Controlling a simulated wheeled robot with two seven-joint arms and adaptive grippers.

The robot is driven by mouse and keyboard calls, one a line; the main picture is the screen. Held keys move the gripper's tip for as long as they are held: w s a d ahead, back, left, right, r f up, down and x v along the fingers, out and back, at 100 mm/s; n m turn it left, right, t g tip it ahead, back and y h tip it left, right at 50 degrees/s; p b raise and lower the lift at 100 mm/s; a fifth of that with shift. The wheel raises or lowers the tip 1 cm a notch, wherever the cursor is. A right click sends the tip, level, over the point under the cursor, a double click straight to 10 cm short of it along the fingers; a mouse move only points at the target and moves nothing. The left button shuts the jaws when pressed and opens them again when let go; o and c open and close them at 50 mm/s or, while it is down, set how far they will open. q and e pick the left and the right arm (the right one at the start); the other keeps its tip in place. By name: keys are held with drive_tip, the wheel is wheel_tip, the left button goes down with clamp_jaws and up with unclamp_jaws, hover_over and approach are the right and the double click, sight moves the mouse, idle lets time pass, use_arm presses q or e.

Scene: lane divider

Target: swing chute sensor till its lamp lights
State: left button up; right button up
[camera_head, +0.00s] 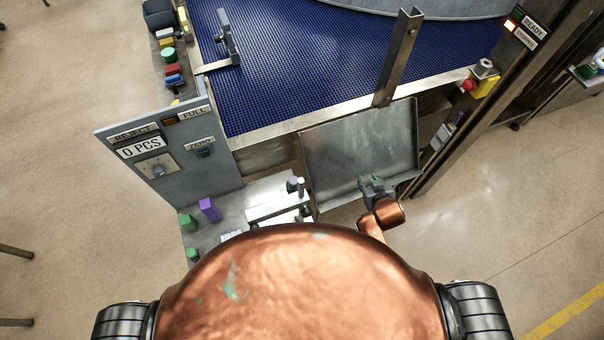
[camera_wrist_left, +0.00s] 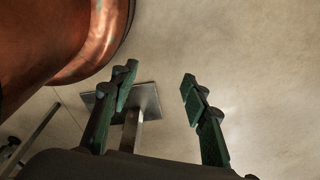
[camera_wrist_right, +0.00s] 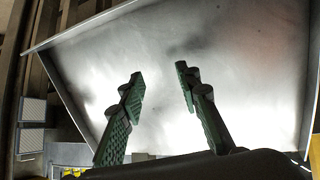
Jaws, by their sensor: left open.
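The grey metal chute (camera_head: 345,150) slopes down from the front edge of the blue belt. I cannot tell for certain which part is its sensor; a small dark device on a bracket (camera_head: 295,186) stands by the chute's left lower side. A panel (camera_head: 190,165) at left carries REJECT and FULL labels with a dull amber lamp (camera_head: 170,121) between them. My right gripper (camera_head: 374,182) is at the chute's lower edge; in the right wrist view (camera_wrist_right: 160,80) its fingers are apart and empty before the metal sheet. My left gripper (camera_wrist_left: 155,80) is open and empty above the floor.
A steel post (camera_head: 398,60) rises at the belt's front edge. A red button on a yellow box (camera_head: 482,80) sits at the right. A white bracketed shelf (camera_head: 280,208) and purple and green blocks (camera_head: 209,209) lie left of the chute.

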drive_tip(key=w+a+r+n+t+y, duration=0.35)
drive_tip(key=w+a+r, duration=0.35)
drive_tip(key=a+r, duration=0.4)
drive_tip(key=w+a+r+n+t+y, duration=0.2)
drive_tip(key=w+a+r+t+y, duration=0.15)
drive_tip(key=w+a+r, duration=0.65)
drive_tip(key=s+a+r+n+g+y, duration=0.6)
drive_tip(key=s+a+r+n+g, duration=0.15)
drive_tip(key=a, duration=0.35)
drive_tip(key=s+a+r+n+g+y, duration=0.6)
drive_tip(key=s+a+n, duration=0.2)
drive_tip(key=a, duration=0.3)
drive_tip(key=n+g+h+p, duration=0.2)
drive_tip(key=n+g+h, duration=0.4)
drive_tip(key=h, duration=1)
hover_over(294, 179)
drive_tip(key=w+d, duration=0.2)
wheel_tip(294, 179, down, 14)
drive_tip(key=shift+m+g, duration=0.35)
drive_tip(key=shift+m, duration=0.05)
drive_tip(key=x, duration=0.7)
drive_tip(key=shift+w+f+p, duration=0.1)
drive_tip(key=shift+w+p, duration=0.05)
drive_tip(key=shift+p, duration=0.15)
use_arm(q)
drive_tip(key=shift+s+r, duration=0.25)
drive_tip(key=shift+r, duration=0.4)
drive_tip(key=shift+s+r, duration=0.25)
drive_tip(key=shift+r, duration=0.35)
